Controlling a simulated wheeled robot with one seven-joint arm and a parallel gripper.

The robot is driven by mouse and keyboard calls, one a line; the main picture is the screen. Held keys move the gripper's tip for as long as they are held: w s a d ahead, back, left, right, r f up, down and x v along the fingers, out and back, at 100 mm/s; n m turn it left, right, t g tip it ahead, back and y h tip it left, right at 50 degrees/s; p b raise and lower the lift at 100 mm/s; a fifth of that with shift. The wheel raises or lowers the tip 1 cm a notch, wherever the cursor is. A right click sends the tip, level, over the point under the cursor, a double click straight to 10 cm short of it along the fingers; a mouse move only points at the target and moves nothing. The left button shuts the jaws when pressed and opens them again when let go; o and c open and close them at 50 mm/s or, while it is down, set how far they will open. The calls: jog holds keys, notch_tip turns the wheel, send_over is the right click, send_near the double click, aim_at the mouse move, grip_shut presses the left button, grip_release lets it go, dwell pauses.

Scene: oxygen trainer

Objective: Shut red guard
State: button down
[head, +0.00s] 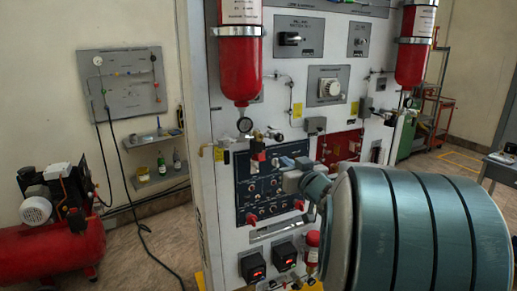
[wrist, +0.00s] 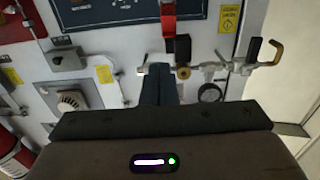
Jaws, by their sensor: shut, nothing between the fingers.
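A red piece that looks like the guard (head: 258,157) stands at the upper left edge of the dark switch panel (head: 242,194), just below the brass valve fittings. In the wrist view, which is turned over, the red guard (wrist: 168,22) shows at the top middle, with a black part by it. Whether it is raised or lowered is hard to tell. My gripper (head: 284,161) is in front of the panel, right of the guard. In the wrist view my gripper (wrist: 160,70) is shut and empty, its dark fingers apart from the guard in the picture.
Brass valve fittings (wrist: 207,68) and a small round gauge (wrist: 210,93) lie close to the fingers. Two red cylinders (head: 241,55) (head: 415,45) hang on the white cabinet. Red parts (head: 252,219) sit low on the panel. A red compressor (head: 50,250) stands at left.

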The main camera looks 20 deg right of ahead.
aim_at(259, 155)
jog(key=w+p, duration=0.2)
jog(key=w, duration=0.8)
jog(key=shift+a+r+y, duration=0.25)
jog(key=shift+y, duration=0.05)
jog(key=shift+s+f+t+b, duration=0.1)
jog(key=shift+f+t+b, duration=0.25)
jog(key=shift+b, duration=0.75)
